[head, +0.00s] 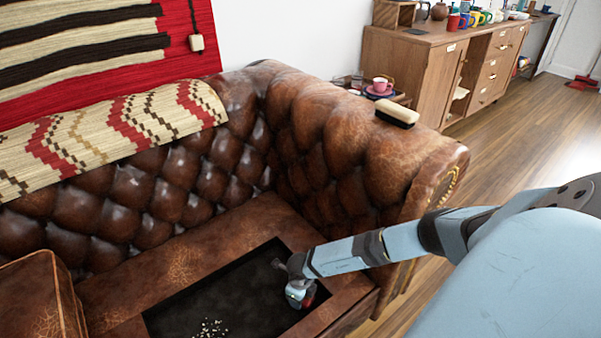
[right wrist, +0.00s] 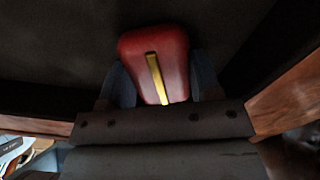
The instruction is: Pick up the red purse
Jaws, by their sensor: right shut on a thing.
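The red purse (right wrist: 172,62) shows in the right wrist view as a small, rounded red thing with a gold strip down its middle. My right gripper (head: 301,293) is shut on it, with a finger on each side of the purse. In the head view the gripper reaches down into a black-lined recess (head: 232,302) in the brown sofa seat, near its right end. Only a bit of red shows there; the gripper hides the rest of the purse. I cannot tell whether the purse touches the recess floor. My left gripper is not in view.
The leather sofa (head: 335,140) has a high back and a right armrest, with a brush (head: 397,112) on top. Small pale bits (head: 210,328) lie in the recess. A wooden cabinet (head: 410,72) with mugs stands behind; a pink cup (head: 380,85) sits beside the armrest.

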